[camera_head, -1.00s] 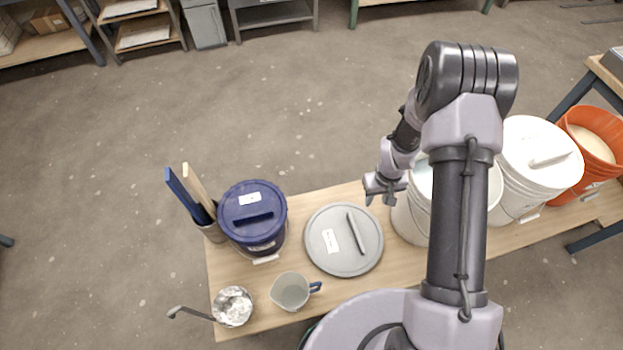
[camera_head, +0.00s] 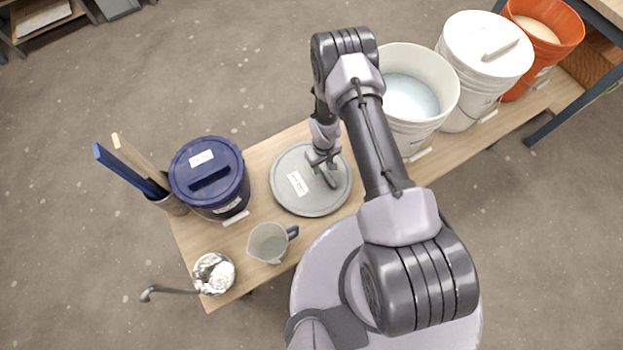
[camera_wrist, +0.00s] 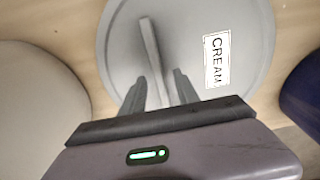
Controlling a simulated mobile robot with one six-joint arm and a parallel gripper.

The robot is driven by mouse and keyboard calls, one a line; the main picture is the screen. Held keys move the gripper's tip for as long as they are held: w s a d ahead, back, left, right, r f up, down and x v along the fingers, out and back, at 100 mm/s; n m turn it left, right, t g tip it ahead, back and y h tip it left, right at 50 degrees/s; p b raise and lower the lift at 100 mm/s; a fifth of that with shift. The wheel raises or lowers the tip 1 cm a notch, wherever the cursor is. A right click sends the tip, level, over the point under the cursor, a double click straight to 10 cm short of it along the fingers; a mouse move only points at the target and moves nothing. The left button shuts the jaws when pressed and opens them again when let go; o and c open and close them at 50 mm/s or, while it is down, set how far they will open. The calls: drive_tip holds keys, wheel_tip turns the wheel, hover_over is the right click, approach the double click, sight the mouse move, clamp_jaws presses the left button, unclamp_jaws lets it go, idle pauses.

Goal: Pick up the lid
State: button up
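The grey round lid (camera_head: 289,197) lies flat on the wooden bench beside the open white bucket. It has a raised bar handle (camera_head: 330,180) and a white label, which reads CREAM in the wrist view (camera_wrist: 216,60). My gripper (camera_head: 321,162) is over the lid at the handle's far end. In the wrist view my gripper (camera_wrist: 158,84) is open, with its two fingers apart and the handle (camera_wrist: 153,50) running between them. Neither finger clearly touches the handle. I cannot tell how high the fingertips are above the lid.
The open white bucket (camera_head: 436,72) holds pale glaze (camera_head: 410,96). Beyond it stand a lidded white bucket (camera_head: 470,45) and an orange bucket (camera_head: 560,50). Left of the lid are a blue lidded bucket (camera_head: 232,185), a jug (camera_head: 267,243), a metal ladle (camera_head: 215,274) and a tool holder (camera_head: 173,205).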

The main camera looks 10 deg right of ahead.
drive_tip(key=shift+f, duration=0.4)
drive_tip(key=shift+f, duration=0.25)
drive_tip(key=shift+c, duration=0.5)
clamp_jaws()
idle(1.2)
